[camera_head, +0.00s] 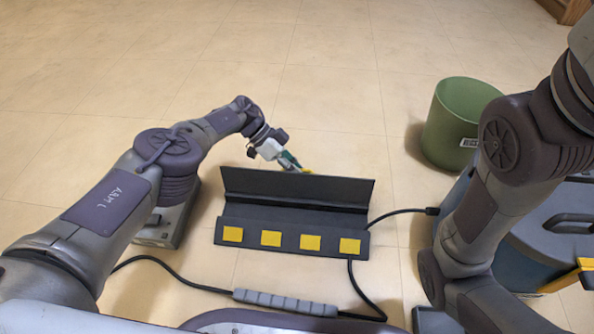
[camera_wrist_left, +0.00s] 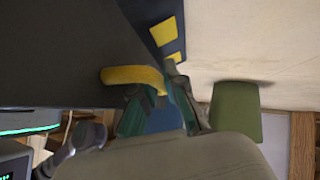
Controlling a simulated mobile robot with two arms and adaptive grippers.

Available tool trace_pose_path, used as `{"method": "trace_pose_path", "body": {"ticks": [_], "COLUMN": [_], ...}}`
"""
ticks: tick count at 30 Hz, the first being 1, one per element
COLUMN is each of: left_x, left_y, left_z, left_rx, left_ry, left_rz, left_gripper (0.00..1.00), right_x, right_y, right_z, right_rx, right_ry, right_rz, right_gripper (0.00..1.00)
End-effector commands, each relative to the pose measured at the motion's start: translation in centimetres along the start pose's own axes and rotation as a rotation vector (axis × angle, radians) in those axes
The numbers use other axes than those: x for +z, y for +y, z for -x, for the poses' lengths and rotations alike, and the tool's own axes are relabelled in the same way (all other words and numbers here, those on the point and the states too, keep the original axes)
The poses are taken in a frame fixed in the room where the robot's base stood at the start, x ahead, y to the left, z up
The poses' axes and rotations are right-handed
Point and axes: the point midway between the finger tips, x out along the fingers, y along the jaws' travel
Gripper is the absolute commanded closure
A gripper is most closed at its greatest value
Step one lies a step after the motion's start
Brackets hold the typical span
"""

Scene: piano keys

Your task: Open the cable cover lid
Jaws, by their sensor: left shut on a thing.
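The cable cover is a long black box with several yellow pads along its front strip (camera_head: 290,241). Its black lid (camera_head: 300,187) stands raised along the back edge, tilted up from the base. My left gripper (camera_head: 296,165) is behind the lid's upper edge, shut on the lid's yellow handle (camera_head: 308,171). In the left wrist view, the curved yellow handle (camera_wrist_left: 133,75) lies between the teal fingers, with the dark lid beside it. The gripper partly hides the handle. My right arm shows at the right, but its gripper is out of view.
A green bin (camera_head: 457,122) stands at the back right. A blue-grey box (camera_head: 557,240) stands at the right. A black cable with a grey ribbed block (camera_head: 285,303) runs in front of the cover. A grey box (camera_head: 172,220) is at left. Floor behind the lid is clear.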

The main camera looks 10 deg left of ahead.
Motion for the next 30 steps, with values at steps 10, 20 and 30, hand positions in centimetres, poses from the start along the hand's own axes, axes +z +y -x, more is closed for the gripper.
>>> {"method": "trace_pose_path", "body": {"ticks": [10, 20, 30], "left_x": [-0.2, -0.1, -0.2], "left_y": [0.1, 0.0, 0.0], "left_z": [-0.2, 2.2, 6.9], "left_rx": [0.003, 0.000, 0.002], "left_ry": [0.003, 0.003, 0.002], "left_rz": [-0.003, -0.001, -0.003], "left_gripper": [0.77, 0.77, 0.77], "right_x": [0.0, 0.1, 0.1], "right_y": [0.0, 0.1, 0.0], "right_z": [0.0, 0.1, 0.0], "right_rx": [0.000, 0.002, 0.001], "right_ry": [-0.001, -0.004, -0.002], "right_rz": [0.000, 0.001, 0.000], "right_gripper": [0.60, 0.60, 0.60]}}
